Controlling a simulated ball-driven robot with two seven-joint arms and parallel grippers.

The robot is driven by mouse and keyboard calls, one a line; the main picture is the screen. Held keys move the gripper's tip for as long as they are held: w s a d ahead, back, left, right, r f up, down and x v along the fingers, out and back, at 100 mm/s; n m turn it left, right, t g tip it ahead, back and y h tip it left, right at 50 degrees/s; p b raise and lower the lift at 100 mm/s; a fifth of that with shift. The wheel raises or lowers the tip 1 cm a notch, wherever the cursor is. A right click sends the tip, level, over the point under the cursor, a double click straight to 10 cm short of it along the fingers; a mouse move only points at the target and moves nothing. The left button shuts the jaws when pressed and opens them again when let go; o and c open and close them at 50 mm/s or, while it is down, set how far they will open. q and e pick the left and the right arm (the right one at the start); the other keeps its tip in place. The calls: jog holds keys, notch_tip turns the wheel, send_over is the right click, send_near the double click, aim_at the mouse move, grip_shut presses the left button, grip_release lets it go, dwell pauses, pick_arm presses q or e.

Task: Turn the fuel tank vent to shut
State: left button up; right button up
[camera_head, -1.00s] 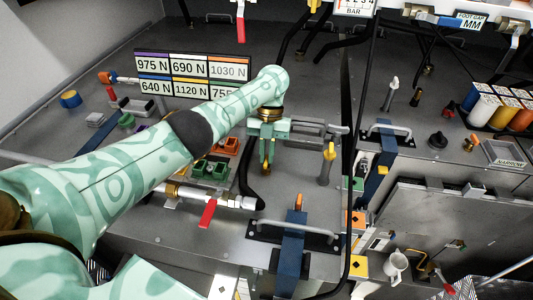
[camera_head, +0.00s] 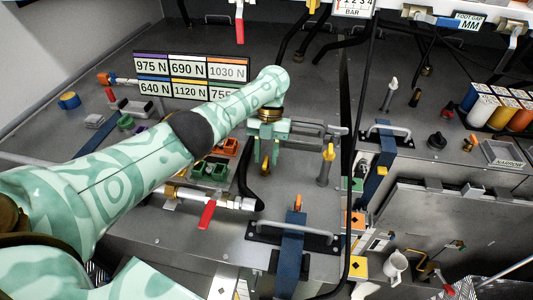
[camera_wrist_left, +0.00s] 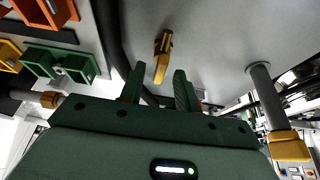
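My left gripper (camera_head: 266,154) hangs over the grey tank top, pointing down, with its two green fingers apart. A small yellow handle (camera_head: 265,164) shows at its fingertips. In the left wrist view the fingers (camera_wrist_left: 156,88) stand open, and the yellow handle (camera_wrist_left: 162,57) lies ahead of the gap between them, seemingly untouched. No label that I can read marks the fuel tank vent, so I cannot tell surely whether this handle belongs to it. A yellow-topped grey post (camera_head: 326,165) stands to the right of the gripper. My right gripper is not in view.
A red-handled pipe valve (camera_head: 207,214) lies below the gripper. Green (camera_head: 211,169) and orange (camera_head: 226,146) blocks sit to its left. A blue strap (camera_head: 292,250) with a black bar is in front. A black hose (camera_head: 246,185) curves close by. A label board (camera_head: 190,68) stands behind.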

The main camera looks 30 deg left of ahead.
pick_arm(q)
jog(key=b+v, duration=0.1)
jog(key=v, duration=0.6)
jog(key=shift+r, duration=0.2)
jog(key=shift+w+f, duration=0.1)
